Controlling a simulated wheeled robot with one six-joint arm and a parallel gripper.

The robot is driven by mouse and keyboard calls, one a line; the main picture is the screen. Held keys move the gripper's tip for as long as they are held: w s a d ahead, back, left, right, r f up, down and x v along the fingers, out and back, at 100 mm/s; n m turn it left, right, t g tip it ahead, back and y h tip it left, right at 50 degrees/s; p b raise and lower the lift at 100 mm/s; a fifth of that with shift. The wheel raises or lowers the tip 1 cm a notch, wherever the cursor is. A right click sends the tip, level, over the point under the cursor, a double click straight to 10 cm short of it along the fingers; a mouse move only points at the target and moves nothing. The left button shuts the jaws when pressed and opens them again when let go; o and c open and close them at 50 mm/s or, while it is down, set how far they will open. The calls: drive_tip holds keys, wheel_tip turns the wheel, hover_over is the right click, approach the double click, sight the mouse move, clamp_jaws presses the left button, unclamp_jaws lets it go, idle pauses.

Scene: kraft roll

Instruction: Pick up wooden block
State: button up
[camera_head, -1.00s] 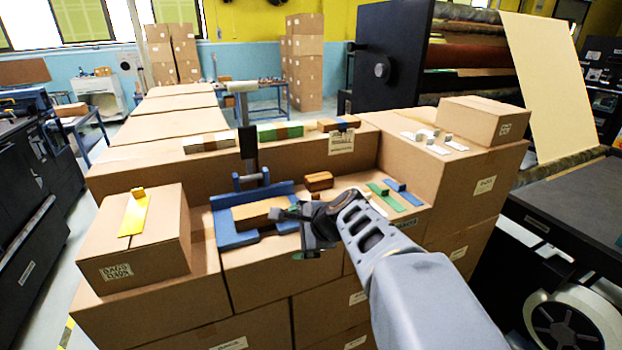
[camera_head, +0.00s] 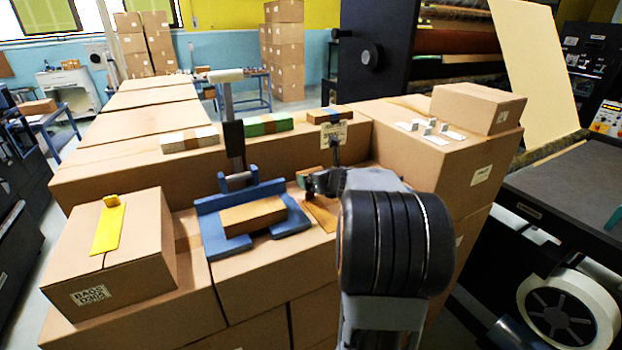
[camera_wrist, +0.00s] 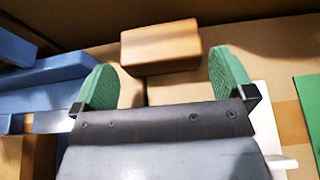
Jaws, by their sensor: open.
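A brown wooden block (camera_wrist: 160,46) lies on the cardboard surface in the wrist view, just ahead of my gripper (camera_wrist: 163,72). The block is between the lines of the two green finger pads, with a gap to each side. The pads are spread wide and nothing is held. In the head view my gripper (camera_head: 322,182) is low over the carton top, right of the blue fixture. My own arm and wrist hide most of that spot, so the block is hard to make out there. Another, lighter wooden block (camera_head: 253,215) rests in the blue fixture.
The blue fixture (camera_head: 212,232) with its upright lever (camera_head: 233,140) stands left of my gripper. A carton ledge (camera_head: 120,160) rises behind, bearing several stacks of strips. A small carton (camera_head: 110,255) with a yellow piece (camera_head: 108,230) is at left; another carton (camera_head: 478,108) is at right.

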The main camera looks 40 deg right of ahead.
sight(311, 171)
drive_tip(key=shift+p+x, duration=0.65)
drive_tip(key=shift+x, duration=2.35)
drive_tip(key=shift+r, duration=0.2)
drive_tip(key=shift+c, duration=0.2)
drive_tip(key=c, duration=0.6)
drive_tip(key=shift+r, duration=0.1)
